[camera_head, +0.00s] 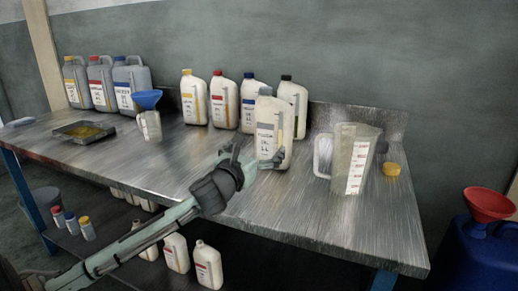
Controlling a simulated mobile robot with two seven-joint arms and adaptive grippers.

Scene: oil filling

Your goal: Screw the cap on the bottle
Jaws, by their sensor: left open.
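A white bottle (267,115) with a grey label stands upright near the middle of the metal table. My left gripper (254,157) is open in front of the bottle's lower part. One finger overlaps the bottle in the picture; I cannot tell whether it touches. My right gripper is not in view.
The measuring jug (354,160) stands right of the bottle. Several capped white bottles (224,103) line the back. A blue funnel (146,99) sits on a small jug, near a tray (84,131). The table's (330,222) front right is clear.

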